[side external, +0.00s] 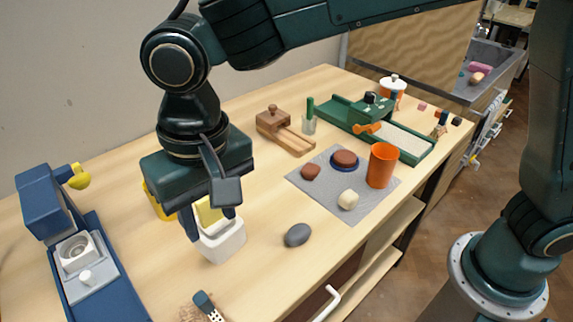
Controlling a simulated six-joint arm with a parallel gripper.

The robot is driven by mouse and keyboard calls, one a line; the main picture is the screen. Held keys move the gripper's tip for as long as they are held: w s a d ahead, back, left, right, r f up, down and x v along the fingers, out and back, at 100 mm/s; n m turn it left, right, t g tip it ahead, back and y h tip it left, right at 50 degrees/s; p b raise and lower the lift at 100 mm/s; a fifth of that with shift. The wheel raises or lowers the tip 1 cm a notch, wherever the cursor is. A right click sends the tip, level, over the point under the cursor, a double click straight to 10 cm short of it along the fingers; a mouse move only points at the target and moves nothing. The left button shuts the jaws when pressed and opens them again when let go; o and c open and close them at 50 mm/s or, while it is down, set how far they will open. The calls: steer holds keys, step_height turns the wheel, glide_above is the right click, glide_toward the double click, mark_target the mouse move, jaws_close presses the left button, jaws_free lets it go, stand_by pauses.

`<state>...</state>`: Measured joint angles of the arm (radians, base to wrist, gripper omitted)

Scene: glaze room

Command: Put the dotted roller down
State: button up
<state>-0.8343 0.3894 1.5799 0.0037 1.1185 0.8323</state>
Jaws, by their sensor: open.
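A small teal-handled tool with a pale-speckled part (207,305) lies at the bottom edge, partly cut off by the frame. It looks like the dotted roller, but it is too small to be sure. My gripper (211,217) is open, pointing down, above and to the left of the table's middle, and apart from this tool. A yellow block (207,212) shows between its fingers, at the top of a white square container (224,243). Whether the fingers touch the block cannot be told.
A blue machine (98,270) stands at left. A grey stone (298,235) lies right of the container. A grey mat (345,208) holds an orange cylinder (382,166) and several lumps. A wooden box (273,120) and green tray (412,147) stand behind. Bare table lies around the stone.

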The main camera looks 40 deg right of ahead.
steer(key=s+d+r+t+y, duration=0.1)
steer(key=d+r, duration=0.3)
steer(key=d, duration=0.7)
steer(key=s+d+r+t, duration=0.15)
steer(key=d+r, duration=0.25)
steer(key=d, duration=0.7)
steer(key=s+d+f+t+h, duration=0.1)
steer(key=s+d+f+t, duration=0.1)
steer(key=s+d, duration=0.9)
steer(key=shift+s+d+f+t, duration=0.35)
steer(key=shift+s+d+f, duration=0.1)
steer(key=shift+d, duration=0.7)
steer(key=shift+w, duration=0.1)
